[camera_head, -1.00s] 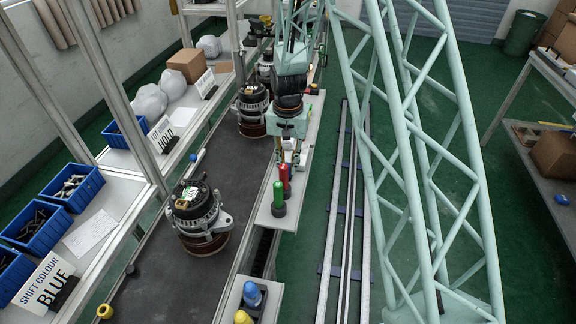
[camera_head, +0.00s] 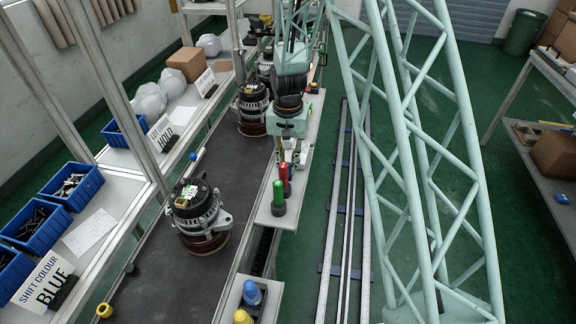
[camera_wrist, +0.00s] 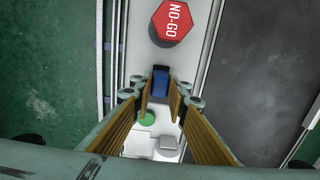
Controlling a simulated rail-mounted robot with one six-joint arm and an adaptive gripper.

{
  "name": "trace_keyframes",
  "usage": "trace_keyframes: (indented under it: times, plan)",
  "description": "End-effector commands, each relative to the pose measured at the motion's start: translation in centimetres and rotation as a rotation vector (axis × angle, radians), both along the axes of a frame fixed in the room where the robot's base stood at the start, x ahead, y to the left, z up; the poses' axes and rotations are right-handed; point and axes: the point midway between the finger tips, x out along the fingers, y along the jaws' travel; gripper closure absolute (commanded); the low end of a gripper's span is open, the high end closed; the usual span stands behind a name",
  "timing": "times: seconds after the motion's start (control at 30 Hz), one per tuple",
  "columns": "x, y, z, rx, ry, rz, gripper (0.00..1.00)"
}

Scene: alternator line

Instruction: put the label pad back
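My gripper (camera_head: 291,156) hangs low over the narrow light shelf beside the dark conveyor. In the wrist view its two yellow-padded fingers (camera_wrist: 160,96) stand apart, and nothing is visibly clamped. A small blue block (camera_wrist: 161,80) shows between the fingertips. I cannot tell its height relative to them. Pale flat pieces (camera_wrist: 168,146) lie on the shelf between the finger bases, partly hidden by the gripper. One may be the label pad, but I cannot tell. A green disc (camera_wrist: 146,118) lies beside them, partly behind a finger.
A red NO-GO piece (camera_wrist: 171,20) stands close by on the shelf; the head view shows a red piece (camera_head: 284,180) and a green one (camera_head: 278,200). Alternators (camera_head: 199,213) stand on the conveyor (camera_head: 150,275). Blue and yellow pieces (camera_head: 252,293) stand nearer.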

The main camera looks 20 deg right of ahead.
Motion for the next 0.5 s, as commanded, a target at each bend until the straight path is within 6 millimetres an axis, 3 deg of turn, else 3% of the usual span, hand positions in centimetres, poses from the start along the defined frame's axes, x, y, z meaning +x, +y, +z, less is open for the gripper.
trace_keyframes:
  times: [0.2, 0.5]
  plan:
    - [0.00, 0.00, 0.00, 0.000, 0.000, 0.000, 0.70]
    - [0.00, 0.00, 0.03, 0.000, 0.000, 0.000, 0.70]
